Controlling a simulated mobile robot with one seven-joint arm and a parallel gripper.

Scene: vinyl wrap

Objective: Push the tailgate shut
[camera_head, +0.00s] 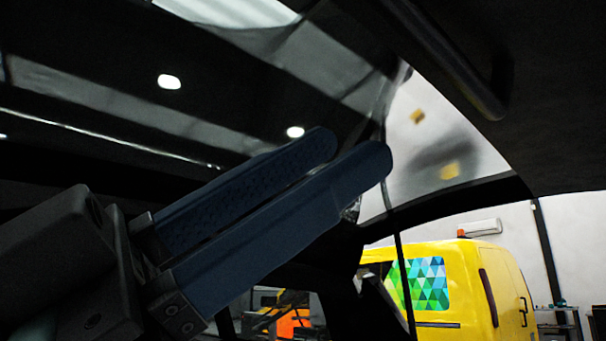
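A dark panel (560,110) hangs overhead at the upper right, with a dark rod or bar (455,60) along it. It looks like part of a raised tailgate, but its full outline is cut off. A large dark glossy surface with light reflections (90,90) fills the upper left; I cannot tell whether it belongs to the same tailgate. My gripper (357,152) reaches from the lower left, its two blue fingers pointing up and right. The fingers look slightly apart, with nothing seen between them. I cannot tell whether the fingertips touch the dark surface behind them.
A yellow van (505,275) with a green-blue patterned window (425,284) stands in the background at the lower right. A dark frame edge (450,203) crosses above it. A small table or cart (560,310) stands beyond at the far right. An orange object (294,322) shows low in the middle.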

